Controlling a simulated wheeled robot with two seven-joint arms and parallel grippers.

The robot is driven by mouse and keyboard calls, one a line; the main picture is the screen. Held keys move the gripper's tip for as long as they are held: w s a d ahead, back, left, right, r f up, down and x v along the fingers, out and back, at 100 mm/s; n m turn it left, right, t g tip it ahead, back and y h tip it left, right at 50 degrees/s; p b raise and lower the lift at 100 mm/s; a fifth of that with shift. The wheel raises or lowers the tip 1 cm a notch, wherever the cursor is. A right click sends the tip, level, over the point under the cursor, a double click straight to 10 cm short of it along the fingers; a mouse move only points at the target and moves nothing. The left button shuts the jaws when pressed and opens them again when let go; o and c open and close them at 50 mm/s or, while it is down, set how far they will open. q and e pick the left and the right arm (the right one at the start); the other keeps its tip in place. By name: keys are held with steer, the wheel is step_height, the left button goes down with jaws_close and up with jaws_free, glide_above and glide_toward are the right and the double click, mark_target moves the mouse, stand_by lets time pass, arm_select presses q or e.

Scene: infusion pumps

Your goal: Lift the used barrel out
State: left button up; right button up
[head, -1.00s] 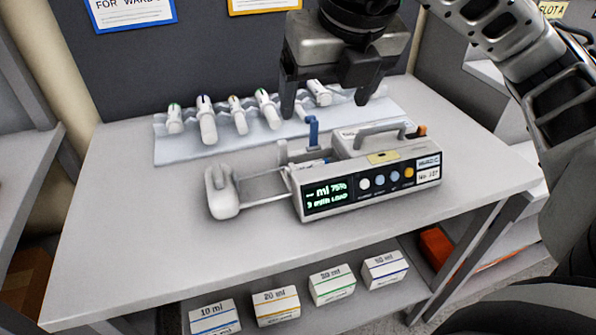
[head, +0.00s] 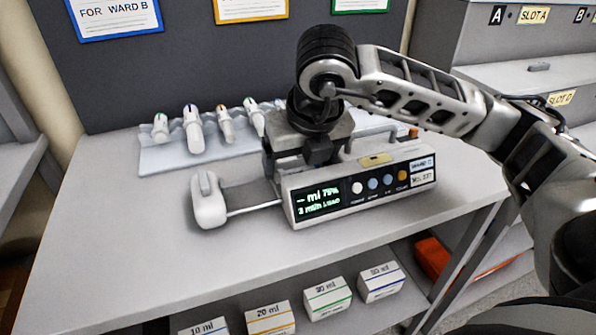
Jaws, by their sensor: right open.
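The infusion pump (head: 330,193) stands on the grey table, its lit display reading "-- ml 75%" and "3 min LOAD". Its white pusher head (head: 208,200) sticks out to the left on a thin rod. My right gripper (head: 291,167) points down over the left part of the pump's top, with open fingers around the cradle area. The used barrel is not clearly seen; the gripper covers the place where it would lie in the pump. I cannot tell whether the fingers touch anything. My left gripper is not in view.
A rack (head: 172,155) with several syringe barrels lies behind the pump. The pump's carrying handle (head: 378,135) stands close to the right of my gripper. Boxes marked by volume, such as 20 ml (head: 270,318), sit on the lower shelf. The table's front left is clear.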

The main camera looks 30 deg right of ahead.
steer(key=shift+x, duration=0.8)
steer(key=c, duration=0.9)
steer(key=shift+o, duration=0.2)
steer(key=shift+r, duration=0.1)
